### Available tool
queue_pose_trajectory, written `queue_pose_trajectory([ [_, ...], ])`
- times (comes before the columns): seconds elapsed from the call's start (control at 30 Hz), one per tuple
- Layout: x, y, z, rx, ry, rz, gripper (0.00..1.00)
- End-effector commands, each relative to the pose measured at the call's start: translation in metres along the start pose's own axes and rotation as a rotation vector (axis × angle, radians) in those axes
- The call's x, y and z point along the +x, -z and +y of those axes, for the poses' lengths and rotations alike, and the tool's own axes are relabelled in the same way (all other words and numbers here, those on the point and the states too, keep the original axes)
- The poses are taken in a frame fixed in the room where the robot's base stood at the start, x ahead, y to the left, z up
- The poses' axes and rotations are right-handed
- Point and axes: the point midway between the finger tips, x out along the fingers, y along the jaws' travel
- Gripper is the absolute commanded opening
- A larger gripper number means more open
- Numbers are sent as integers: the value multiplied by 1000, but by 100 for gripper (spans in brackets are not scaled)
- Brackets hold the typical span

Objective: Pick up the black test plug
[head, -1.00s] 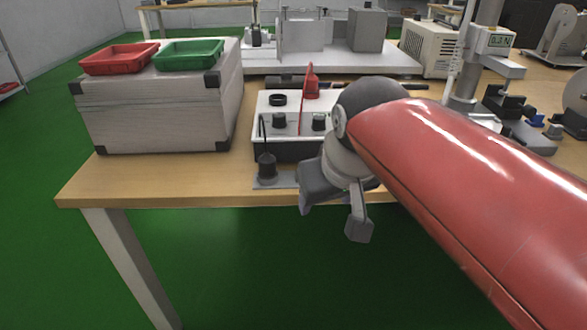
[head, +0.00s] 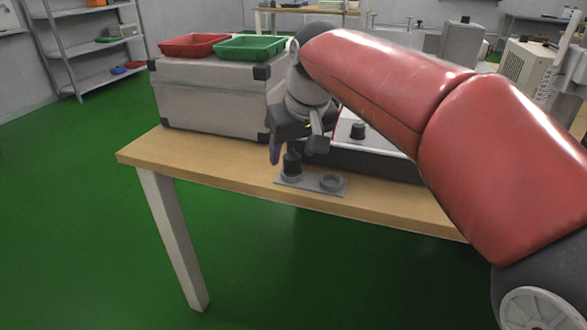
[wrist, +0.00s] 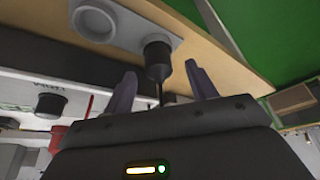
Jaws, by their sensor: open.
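The black test plug (head: 292,164) stands upright on a small grey plate (head: 310,186) at the table's front edge. My gripper (head: 296,150) is open above it, with one finger on each side of the plug in the head view. In the wrist view the plug (wrist: 158,58) shows with a thin black lead, between and just beyond my two open fingers (wrist: 163,85). I cannot tell if the fingers touch it. The plate's other round socket (head: 332,182) is empty and also shows in the wrist view (wrist: 93,22).
A white-topped test box with black knobs (head: 357,131) is right behind the plate, partly hidden by my arm. A grey case (head: 205,95) stands at the left, carrying a red tray (head: 194,44) and a green tray (head: 248,47). The table's front-left corner (head: 140,150) is bare.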

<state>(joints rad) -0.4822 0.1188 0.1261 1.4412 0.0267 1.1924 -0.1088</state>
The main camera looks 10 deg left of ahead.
Motion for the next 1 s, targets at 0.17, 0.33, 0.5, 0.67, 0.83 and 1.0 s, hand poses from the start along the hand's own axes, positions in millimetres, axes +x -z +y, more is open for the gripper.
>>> queue_pose_trajectory([
  [0.17, 23, 0, 1, 0, 0, -1, 57],
  [0.33, 27, 0, 1, 1, -1, 1, 57],
  [0.5, 26, 0, 1, 1, -1, 1, 49],
  [0.67, 26, 0, 1, 1, -1, 1, 28],
  [0.83, 26, 0, 1, 1, -1, 1, 7],
  [1.0, 26, 0, 1, 1, -1, 1, 7],
])
